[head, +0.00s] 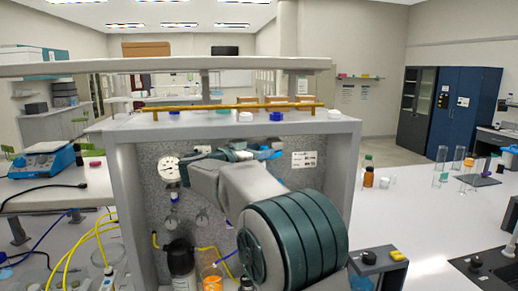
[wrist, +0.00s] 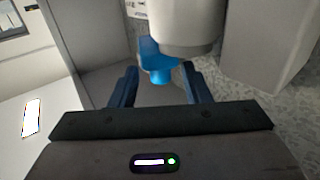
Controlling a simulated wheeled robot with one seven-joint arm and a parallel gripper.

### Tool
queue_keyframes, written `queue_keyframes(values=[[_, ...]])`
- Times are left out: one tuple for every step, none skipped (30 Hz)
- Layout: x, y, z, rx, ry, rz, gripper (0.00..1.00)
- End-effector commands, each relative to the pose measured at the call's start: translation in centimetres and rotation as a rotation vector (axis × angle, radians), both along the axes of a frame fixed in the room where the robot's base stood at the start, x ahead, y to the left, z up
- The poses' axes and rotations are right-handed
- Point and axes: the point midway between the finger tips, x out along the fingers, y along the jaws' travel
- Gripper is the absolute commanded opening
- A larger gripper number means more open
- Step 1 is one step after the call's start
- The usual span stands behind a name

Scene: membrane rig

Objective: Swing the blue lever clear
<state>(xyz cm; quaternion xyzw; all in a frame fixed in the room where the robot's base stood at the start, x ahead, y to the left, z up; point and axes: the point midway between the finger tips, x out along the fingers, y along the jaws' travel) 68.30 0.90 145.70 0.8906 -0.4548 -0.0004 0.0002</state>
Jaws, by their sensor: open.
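The blue lever (wrist: 157,66) shows in the wrist view beyond my gripper, with its blue end in line with the gap between the fingers. A pale cylinder in front of it hides part of the lever. My gripper (wrist: 160,72) is open, with one dark blue finger to each side of the lever's end. I cannot tell whether either finger touches it. In the head view, the blue lever (head: 268,154) shows as a small blue piece by the rig's back panel. My arm covers much of the panel there, and the fingers are not clear.
The grey rig frame (head: 343,150) encloses the panel, with side walls and a top ledge. A round gauge (head: 169,169) is left of my arm. A dark bottle (head: 181,262) stands below. The bench at right has bottles (head: 369,176) and open space.

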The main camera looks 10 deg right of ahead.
Motion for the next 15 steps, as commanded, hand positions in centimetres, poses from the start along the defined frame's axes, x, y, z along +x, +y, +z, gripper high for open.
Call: queue_keyframes(values=[[0.08,-0.11,0.01,0.0,0.0,0.0,0.43],[0.09,-0.13,0.0,0.0,0.0,0.0,0.43],[0.1,-0.14,-0.02,0.0,0.0,0.0,0.43],[0.1,-0.14,-0.02,0.0,0.0,0.0,0.43],[0.1,-0.12,-0.02,0.0,0.0,0.0,0.43],[0.1,-0.12,-0.02,0.0,0.0,0.0,0.43],[0.1,-0.12,-0.02,0.0,0.0,0.0,0.43],[0.09,-0.11,-0.02,0.0,0.0,0.0,0.43],[0.09,-0.11,-0.02,0.0,0.0,0.0,0.32],[0.09,-0.11,-0.01,0.001,-0.001,0.0,0.24],[0.08,-0.1,-0.01,0.001,-0.001,0.001,0.15],[0.08,-0.1,-0.01,0.001,-0.001,0.001,0.04],[0.08,-0.09,-0.01,0.001,-0.001,0.001,0.0],[0.08,-0.09,-0.01,0.001,-0.001,0.0,0.0],[0.08,-0.09,-0.01,0.001,-0.001,0.0,0.0]])
